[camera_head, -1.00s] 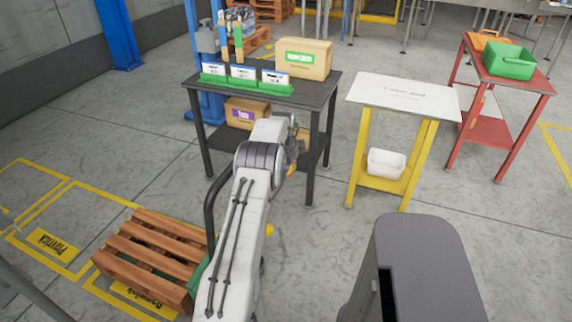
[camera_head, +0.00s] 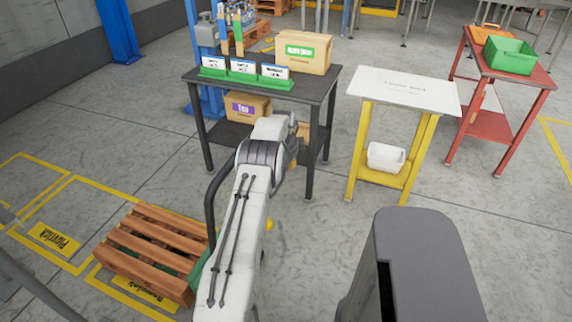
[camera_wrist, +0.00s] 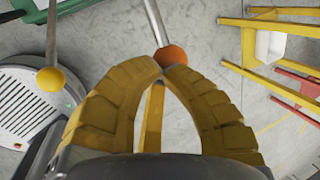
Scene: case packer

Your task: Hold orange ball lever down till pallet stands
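An orange ball (camera_wrist: 171,57) sits on the end of a metal rod in the wrist view. My gripper (camera_wrist: 163,69) has two yellow fingers, whose tips come nearly together right at the ball's near edge. The ball shows beyond the tips, not clearly between them; I cannot tell whether they touch it. I cannot make out the orange ball in the head view, where my arm covers the middle. A wooden pallet (camera_head: 155,250) is at lower left in the head view, lying roughly flat with its slats up.
A yellow ball on another rod (camera_wrist: 50,79) is left of my gripper; it also shows in the head view (camera_head: 269,224). A dark table (camera_head: 315,90) with boxes, a white-topped yellow stand (camera_head: 400,92) and a red table (camera_head: 530,78) stand beyond. Floor between is clear.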

